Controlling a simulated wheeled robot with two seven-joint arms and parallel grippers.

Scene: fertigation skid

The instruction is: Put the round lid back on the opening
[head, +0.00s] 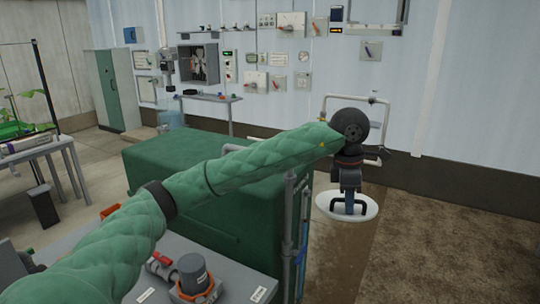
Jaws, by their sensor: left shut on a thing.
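A white round lid (373,207) with a dark handle shows right of the centre, beyond the end of my left arm. My left gripper (350,207) points down over the lid's middle and is shut on its handle. The fingertips are small and partly merge with the dark handle. The lid looks roughly level; I cannot tell how high it is above the floor. I cannot make out the opening in this view. My right gripper is not in view.
A large green box-shaped unit (185,195) stands below and behind my left arm. A grey top with a capped fitting (193,273) and red valve handle (159,259) is in front. A pale pipe frame (387,125) stands by the wall. Bare brown floor (440,245) lies at right.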

